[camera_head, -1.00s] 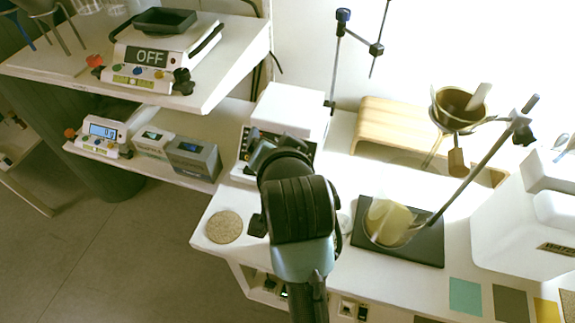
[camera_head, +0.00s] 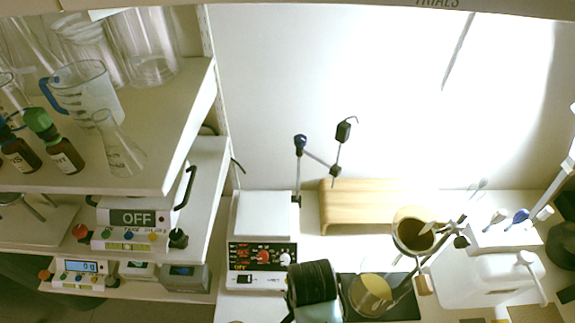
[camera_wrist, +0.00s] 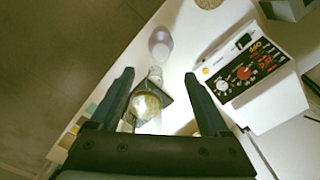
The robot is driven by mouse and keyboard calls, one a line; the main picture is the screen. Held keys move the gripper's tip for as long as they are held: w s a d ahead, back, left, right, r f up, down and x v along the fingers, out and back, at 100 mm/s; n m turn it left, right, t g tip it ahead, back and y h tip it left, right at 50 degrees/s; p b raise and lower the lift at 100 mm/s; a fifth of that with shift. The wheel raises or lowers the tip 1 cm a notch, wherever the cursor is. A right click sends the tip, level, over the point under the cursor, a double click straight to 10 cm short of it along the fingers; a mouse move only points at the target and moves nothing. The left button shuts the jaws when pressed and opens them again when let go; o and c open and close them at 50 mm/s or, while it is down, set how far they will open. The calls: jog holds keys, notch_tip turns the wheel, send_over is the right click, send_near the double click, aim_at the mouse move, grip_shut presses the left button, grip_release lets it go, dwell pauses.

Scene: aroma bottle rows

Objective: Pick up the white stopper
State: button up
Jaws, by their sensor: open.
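My gripper (camera_wrist: 159,75) is open and empty in the wrist view, its two dark fingers spread above the white bench. A small pale, lilac-tinted round thing (camera_wrist: 161,43) stands on the bench beyond the fingertips; I cannot tell whether it is the white stopper. A small clear and whitish piece (camera_wrist: 155,72) shows between the fingertips, too small to identify. In the head view my wrist is at the bottom edge, the fingers do not show, and I make out no stopper.
A glass vessel with yellowish content (camera_head: 371,292) stands on a dark mat (camera_head: 405,305); it also shows between my fingers in the wrist view (camera_wrist: 145,106). Glassware and brown bottles (camera_head: 64,155) fill the left shelf.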

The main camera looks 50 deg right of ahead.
jog(key=f, duration=0.4)
jog(key=s+f, duration=0.1)
jog(key=shift+f, duration=0.4)
jog(key=shift+w+f+p, duration=0.2)
jog(key=shift+f+p, duration=0.05)
jog(key=shift+f, duration=0.6)
jog(key=shift+w+f+p, duration=0.15)
jog(key=shift+f+p, duration=0.05)
jog(key=shift+f, duration=0.7)
jog(key=shift+w+f+p, duration=0.2)
jog(key=shift+f+p, duration=0.05)
jog(key=shift+f, duration=1.05)
grip_shut()
